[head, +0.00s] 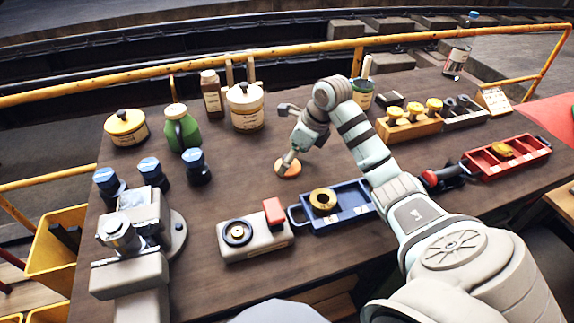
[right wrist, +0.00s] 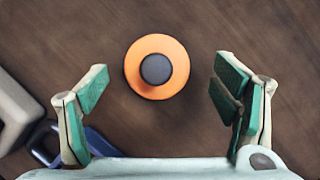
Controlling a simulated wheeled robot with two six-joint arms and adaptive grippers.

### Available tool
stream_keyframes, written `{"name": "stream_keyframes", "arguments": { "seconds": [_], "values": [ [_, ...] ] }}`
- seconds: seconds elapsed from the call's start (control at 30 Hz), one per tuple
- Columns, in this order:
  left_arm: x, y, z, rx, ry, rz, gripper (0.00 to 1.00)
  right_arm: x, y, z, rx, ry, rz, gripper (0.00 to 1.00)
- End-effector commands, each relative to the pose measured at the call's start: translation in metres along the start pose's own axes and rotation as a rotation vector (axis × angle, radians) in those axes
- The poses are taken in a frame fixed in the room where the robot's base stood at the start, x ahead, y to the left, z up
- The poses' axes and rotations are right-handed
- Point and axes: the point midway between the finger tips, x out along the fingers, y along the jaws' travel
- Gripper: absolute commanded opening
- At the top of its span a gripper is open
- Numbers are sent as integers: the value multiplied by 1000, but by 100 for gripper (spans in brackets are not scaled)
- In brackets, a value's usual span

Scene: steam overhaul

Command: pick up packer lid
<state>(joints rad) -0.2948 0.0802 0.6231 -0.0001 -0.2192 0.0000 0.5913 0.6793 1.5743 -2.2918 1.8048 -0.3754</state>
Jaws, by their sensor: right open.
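An orange round lid with a dark knob (head: 288,169) lies flat on the brown table, near its middle. In the right wrist view the lid (right wrist: 141,82) shows whole from above, with its round dark knob in the centre. My right gripper (head: 287,134) is just above the lid in the head view, pointing down. In the right wrist view the right gripper (right wrist: 160,95) is open, with green-padded fingers well apart on either side of the lid. The lid is not touched in that view. My left gripper is not in view.
A blue tray (head: 345,222) with a brass ring and a grey box with a red block (head: 255,246) stand in front of the lid. A cream pot (head: 246,118) and a green jug (head: 182,138) stand behind. A grey machine (head: 128,262) occupies the left.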

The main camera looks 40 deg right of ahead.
Motion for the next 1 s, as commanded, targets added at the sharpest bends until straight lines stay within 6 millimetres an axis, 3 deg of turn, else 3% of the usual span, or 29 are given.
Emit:
{"name": "stream_keyframes", "arguments": {
  "seconds": [0.1,0.33,0.63,1.0],
  "values": [
    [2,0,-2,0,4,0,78,18,1,0,0,0,2,81],
    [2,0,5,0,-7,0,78,20,0,1,-2,-1,1,80],
    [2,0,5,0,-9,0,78,20,0,1,-2,-1,1,32],
    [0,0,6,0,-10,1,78,11,0,6,-2,-4,0,32]
  ]
}}
